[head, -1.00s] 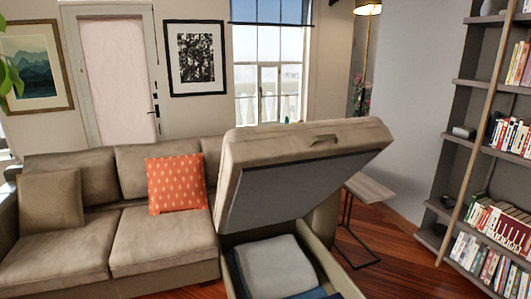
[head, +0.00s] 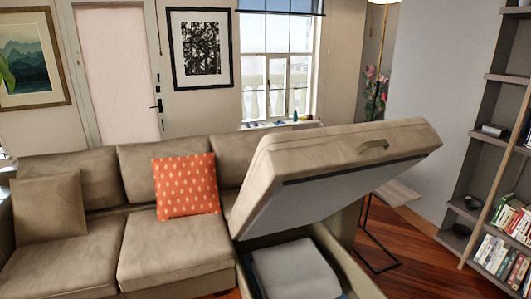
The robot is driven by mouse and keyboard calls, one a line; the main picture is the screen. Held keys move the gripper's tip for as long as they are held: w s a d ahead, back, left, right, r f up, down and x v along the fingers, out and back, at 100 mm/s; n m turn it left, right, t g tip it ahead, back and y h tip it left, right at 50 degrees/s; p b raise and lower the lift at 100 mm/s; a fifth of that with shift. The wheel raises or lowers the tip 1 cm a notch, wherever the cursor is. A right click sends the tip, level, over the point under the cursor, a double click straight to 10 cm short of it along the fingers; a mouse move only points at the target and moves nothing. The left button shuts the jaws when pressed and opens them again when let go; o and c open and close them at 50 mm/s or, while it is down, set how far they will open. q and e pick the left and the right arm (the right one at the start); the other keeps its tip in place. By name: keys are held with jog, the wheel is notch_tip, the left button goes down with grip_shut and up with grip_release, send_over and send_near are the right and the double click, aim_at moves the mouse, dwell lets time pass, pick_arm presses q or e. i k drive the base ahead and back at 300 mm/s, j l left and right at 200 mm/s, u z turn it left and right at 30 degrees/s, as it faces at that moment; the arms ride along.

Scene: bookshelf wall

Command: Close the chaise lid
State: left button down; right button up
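The chaise lid (head: 330,165) is a beige cushioned panel with a grey underside, tilted up over the open storage box of the chaise (head: 349,262). A pull handle (head: 372,146) sits on the lid's front edge. Folded grey fabric (head: 292,270) lies inside the box. The beige sofa (head: 172,245) joins the chaise on the left. Neither of my grippers shows in the head view.
An orange patterned pillow (head: 186,186) and a beige pillow (head: 49,207) rest on the sofa. A small side table (head: 397,193) stands behind the chaise on the right. A bookshelf (head: 493,172) stands at the far right. Wooden floor (head: 420,275) is clear between chaise and bookshelf.

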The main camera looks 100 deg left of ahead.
aim_at(291, 188)
jog(key=k+j, duration=1.5)
jog(key=j, duration=0.15)
